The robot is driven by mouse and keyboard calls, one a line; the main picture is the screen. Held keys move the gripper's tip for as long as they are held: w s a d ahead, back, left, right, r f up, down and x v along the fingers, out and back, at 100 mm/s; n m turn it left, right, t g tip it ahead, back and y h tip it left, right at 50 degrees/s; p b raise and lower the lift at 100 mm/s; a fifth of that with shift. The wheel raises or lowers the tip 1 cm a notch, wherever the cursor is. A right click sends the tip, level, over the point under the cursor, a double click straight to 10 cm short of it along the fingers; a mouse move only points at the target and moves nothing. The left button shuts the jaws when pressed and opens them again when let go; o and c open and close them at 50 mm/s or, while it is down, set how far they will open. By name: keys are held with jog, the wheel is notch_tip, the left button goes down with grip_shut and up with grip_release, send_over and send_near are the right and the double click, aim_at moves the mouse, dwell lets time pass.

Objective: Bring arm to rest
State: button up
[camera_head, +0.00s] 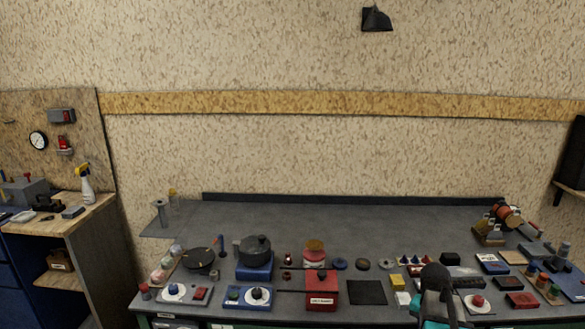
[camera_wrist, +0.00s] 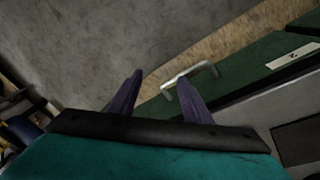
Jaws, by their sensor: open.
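My gripper (camera_wrist: 160,82) shows in the wrist view with its two dark fingers spread apart and nothing between them. Beyond the fingers are a pale drawer handle (camera_wrist: 190,78) on a green front and grey floor. The right finger overlaps the handle in the picture; I cannot tell whether they touch. In the head view, part of my arm (camera_head: 437,290) stands at the front edge of the workbench, right of centre. My fingertips are hidden in that view.
The grey workbench (camera_head: 300,220) carries many items along its front, among them a red box (camera_head: 321,288), a black pot (camera_head: 256,250) on a blue base and a dark square mat (camera_head: 367,292). Its back half is mostly clear. A wooden side bench (camera_head: 75,222) stands at the left.

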jog(key=s+a+f+n+g+y, duration=0.1)
jog(key=s+a+f+n, duration=0.1)
jog(key=s+a+f, duration=0.6)
jog(key=s+a+f+n+g, duration=0.1)
jog(key=s+a+f+n, duration=0.25)
jog(key=a+f, duration=0.45)
jog(key=s+a+f+n+g+y, duration=0.15)
jog(key=s+a+f, duration=0.35)
jog(key=f, duration=0.6)
jog(key=s+a+f+n+g, duration=0.1)
jog(key=s+a+f, duration=0.15)
jog(key=s, duration=0.35)
jog(key=s+a+f+n, duration=0.2)
jog(key=s+f, duration=0.2)
jog(key=s, duration=0.2)
notch_tip(320, 180, down, 10)
jog(key=b, duration=1)
jog(key=shift+w+d, duration=0.2)
jog(key=shift+w, duration=0.1)
jog(key=shift+h, duration=0.25)
